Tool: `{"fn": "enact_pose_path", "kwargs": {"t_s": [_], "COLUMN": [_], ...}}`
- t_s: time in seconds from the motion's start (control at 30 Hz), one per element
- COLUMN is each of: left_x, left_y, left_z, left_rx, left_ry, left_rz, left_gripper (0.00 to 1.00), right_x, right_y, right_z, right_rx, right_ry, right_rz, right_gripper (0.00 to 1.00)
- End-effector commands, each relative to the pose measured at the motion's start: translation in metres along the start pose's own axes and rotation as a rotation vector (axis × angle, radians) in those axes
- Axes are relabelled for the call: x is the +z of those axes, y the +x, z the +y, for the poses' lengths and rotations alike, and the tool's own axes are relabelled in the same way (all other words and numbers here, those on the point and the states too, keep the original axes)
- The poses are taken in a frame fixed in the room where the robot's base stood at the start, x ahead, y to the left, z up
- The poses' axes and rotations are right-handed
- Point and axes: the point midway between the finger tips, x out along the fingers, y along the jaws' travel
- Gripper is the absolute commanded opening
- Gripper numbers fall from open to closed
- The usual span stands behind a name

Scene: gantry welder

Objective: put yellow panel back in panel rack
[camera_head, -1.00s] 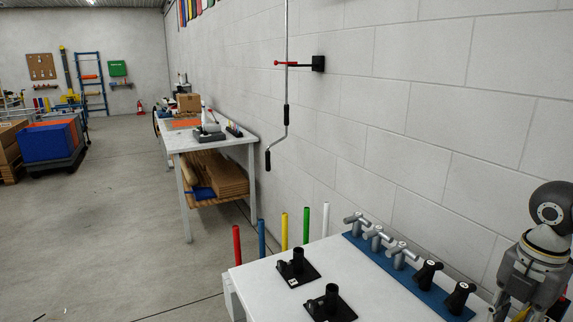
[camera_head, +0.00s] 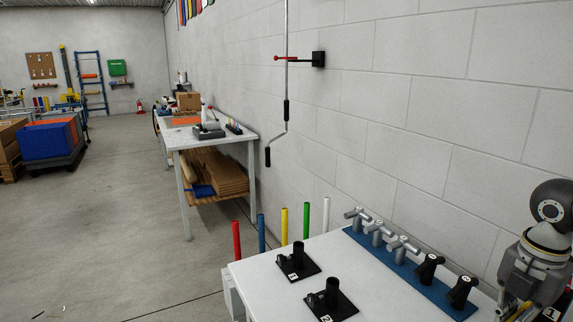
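I cannot make out a yellow panel for certain. Coloured panels (camera_head: 190,10) hang in a row high on the wall at the top edge, cut off by the frame, and may be the panel rack. My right gripper (camera_head: 512,311) is at the bottom right, beside the white table's right end, its fingertips cut off by the frame. A small yellow piece shows by its fingers, and I cannot tell what it is or whether it is held. My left gripper is not in view.
A white table (camera_head: 250,284) carries black holders (camera_head: 298,262) and a blue strip with grey and black handles (camera_head: 410,268). Coloured tubes (camera_head: 284,226) stand behind its left edge. A workbench (camera_head: 215,140) stands along the wall. Open floor (camera_head: 95,225) lies left.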

Motion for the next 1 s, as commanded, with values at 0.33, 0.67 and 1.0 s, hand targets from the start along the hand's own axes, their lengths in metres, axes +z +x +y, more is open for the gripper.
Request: {"fn": "enact_pose_path", "kwargs": {"t_s": [0.33, 0.67, 1.0], "left_x": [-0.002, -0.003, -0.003], "left_y": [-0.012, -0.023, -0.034], "left_z": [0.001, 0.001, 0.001], "left_rx": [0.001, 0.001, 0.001], "left_ry": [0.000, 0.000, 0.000], "left_rz": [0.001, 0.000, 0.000], "left_gripper": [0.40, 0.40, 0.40], "right_x": [0.000, 0.000, 0.000], "right_y": [-0.026, -0.050, -0.073], "right_z": [0.000, 0.000, 0.000], "right_rx": [0.000, 0.002, 0.001], "right_ry": [0.000, 0.001, 0.000], "right_rz": [-0.002, -0.002, -0.002], "right_gripper": [0.00, 0.00, 0.00]}}
